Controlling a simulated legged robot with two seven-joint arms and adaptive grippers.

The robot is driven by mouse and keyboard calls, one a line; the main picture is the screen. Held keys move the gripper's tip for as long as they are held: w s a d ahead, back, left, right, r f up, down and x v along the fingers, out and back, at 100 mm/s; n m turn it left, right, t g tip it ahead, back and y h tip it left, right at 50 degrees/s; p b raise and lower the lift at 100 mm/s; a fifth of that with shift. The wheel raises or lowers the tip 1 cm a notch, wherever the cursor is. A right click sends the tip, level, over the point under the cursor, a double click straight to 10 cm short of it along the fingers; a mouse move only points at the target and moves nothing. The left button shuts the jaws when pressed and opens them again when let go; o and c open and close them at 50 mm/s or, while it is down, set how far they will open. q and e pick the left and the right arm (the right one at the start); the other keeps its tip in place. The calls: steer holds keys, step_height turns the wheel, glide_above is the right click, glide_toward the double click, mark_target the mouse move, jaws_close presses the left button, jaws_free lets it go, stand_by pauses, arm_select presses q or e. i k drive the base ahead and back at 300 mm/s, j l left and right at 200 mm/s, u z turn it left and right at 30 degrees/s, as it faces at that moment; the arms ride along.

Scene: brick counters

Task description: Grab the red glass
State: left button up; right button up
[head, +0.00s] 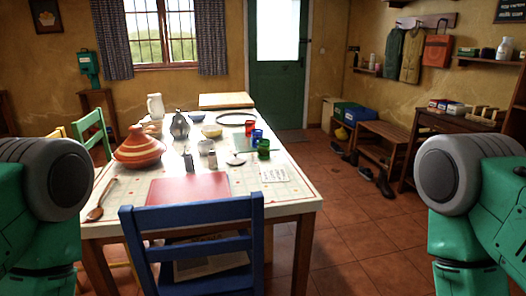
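The red glass (250,127) stands upright on the table (232,184), towards its right side. A blue glass (257,137) stands just in front of it and a green glass (263,149) stands nearer still, the three in a short row. My two green and grey arms show only at the left and right edges of the head view. Neither gripper is in view, and nothing visible touches the red glass.
A blue chair (195,226) stands at the table's near end. An orange striped tagine (138,148), a red mat (188,188), a wooden spoon (98,208) and shakers share the tabletop. A wooden bench (382,133) stands further right.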

mark_target(250, 124)
steer(key=i+l+z, duration=0.25)
steer(key=l+z, duration=0.2)
steer(key=i+l+z, duration=0.6)
steer(key=z, duration=0.3)
steer(key=i+z, duration=0.4)
steer(key=i+l+u, duration=0.15)
steer(key=i, duration=0.35)
steer(key=i+l+u, duration=0.15)
steer(key=i, duration=0.3)
steer(key=i+j+u, duration=0.25)
steer(key=u, duration=0.2)
steer(key=i+u, duration=1.15)
steer(key=u, duration=0.2)
